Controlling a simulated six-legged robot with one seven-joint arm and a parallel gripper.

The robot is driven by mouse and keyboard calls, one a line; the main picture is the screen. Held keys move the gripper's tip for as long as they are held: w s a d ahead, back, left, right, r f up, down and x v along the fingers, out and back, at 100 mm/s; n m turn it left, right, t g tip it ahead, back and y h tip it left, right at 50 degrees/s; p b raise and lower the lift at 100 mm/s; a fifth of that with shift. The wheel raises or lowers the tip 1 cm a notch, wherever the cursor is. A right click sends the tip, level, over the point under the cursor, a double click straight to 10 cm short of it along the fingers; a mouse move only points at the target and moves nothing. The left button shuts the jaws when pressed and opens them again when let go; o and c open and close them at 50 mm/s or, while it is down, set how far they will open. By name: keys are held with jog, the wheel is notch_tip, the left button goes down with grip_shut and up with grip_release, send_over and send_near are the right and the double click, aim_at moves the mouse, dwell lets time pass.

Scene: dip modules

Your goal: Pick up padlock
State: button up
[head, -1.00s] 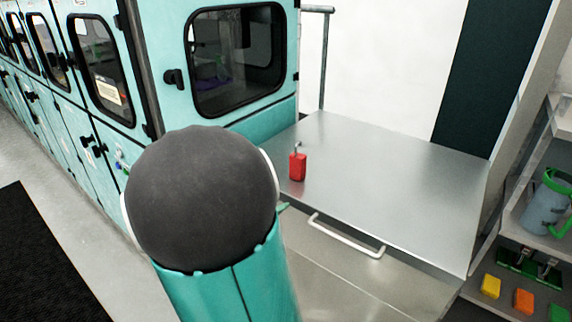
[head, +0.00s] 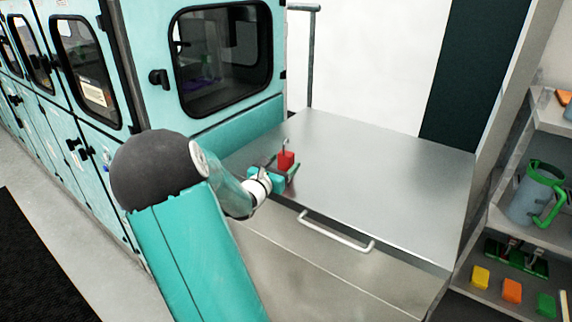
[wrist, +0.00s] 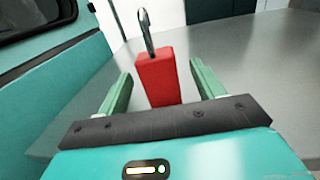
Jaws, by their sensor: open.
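The red padlock (head: 286,161) stands upright on the metal worktop (head: 390,180), near its left end, with its grey shackle pointing up. In the wrist view the padlock (wrist: 156,78) is centred between the two green fingers, with a visible gap on each side. My gripper (head: 279,172) is open around the padlock in the head view. In the wrist view my gripper (wrist: 158,92) shows both fingers spread. The lower part of the padlock is hidden behind the gripper's dark front edge.
A teal cabinet (head: 225,125) with a window borders the worktop on the left. A pale handle (head: 336,232) is on the worktop's front. Shelves on the right hold a jug (head: 533,193) and yellow (head: 479,277), orange (head: 511,290) and green (head: 546,305) blocks. The worktop's right side is clear.

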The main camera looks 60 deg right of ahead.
aim_at(289, 156)
jog(key=d, duration=0.4)
jog(key=shift+d, duration=0.4)
jog(key=shift+c, duration=0.2)
jog(key=c, duration=1.1)
